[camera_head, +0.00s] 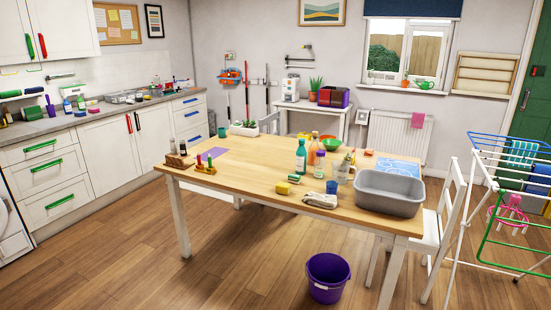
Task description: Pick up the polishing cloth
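A crumpled whitish cloth (320,200) lies near the front edge of the wooden table, left of a grey basin. A flat purple cloth-like piece (213,153) lies at the table's left part. I cannot tell for certain which of these is the polishing cloth. Neither of my grippers is in view.
On the wooden table (250,173), a grey basin (388,207), bottles (301,157), a yellow sponge (283,188) and a brush set (205,165) stand around. A purple bucket (327,280) is on the floor in front. A drying rack (510,200) and white chair (440,225) stand at the right. The left foreground floor is clear.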

